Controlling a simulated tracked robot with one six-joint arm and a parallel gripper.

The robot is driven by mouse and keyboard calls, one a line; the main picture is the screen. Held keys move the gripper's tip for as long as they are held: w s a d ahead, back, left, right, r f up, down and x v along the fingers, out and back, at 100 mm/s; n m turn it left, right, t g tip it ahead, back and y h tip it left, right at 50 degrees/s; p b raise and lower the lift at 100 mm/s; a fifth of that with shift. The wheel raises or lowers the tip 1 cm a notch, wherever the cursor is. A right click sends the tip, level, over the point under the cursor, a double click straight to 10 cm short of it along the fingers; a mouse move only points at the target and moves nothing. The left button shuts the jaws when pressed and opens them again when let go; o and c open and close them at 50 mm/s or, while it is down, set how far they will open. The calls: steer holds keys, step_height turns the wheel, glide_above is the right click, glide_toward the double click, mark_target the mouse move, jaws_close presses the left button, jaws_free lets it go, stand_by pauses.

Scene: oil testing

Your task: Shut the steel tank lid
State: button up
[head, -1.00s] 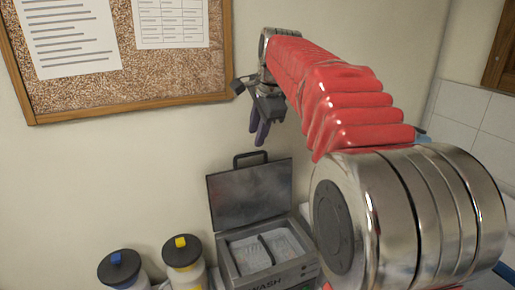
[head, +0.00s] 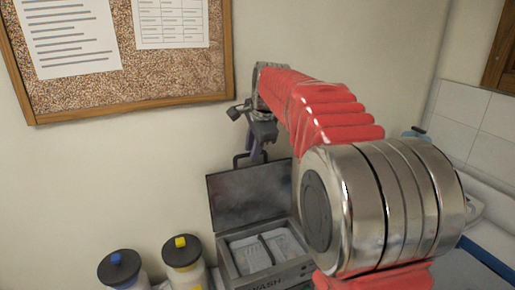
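The steel tank (head: 226,262) stands at the bottom centre of the head view, against the wall. Its lid (head: 243,195) is open and stands up at the back, leaning slightly away from the tank. A dark handle (head: 237,161) sits on the lid's top edge. My gripper (head: 255,155) points down at the handle's right part and overlaps it in the picture. I cannot tell whether it touches the handle, or whether its dark fingers are apart.
Two bottles with black caps, one with a blue tab (head: 119,267) and one with a yellow tab (head: 182,255), stand left of the tank. A cork board (head: 110,95) hangs on the wall above. A blue-edged surface (head: 478,262) lies at the lower right.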

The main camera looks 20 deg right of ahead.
jaws_close()
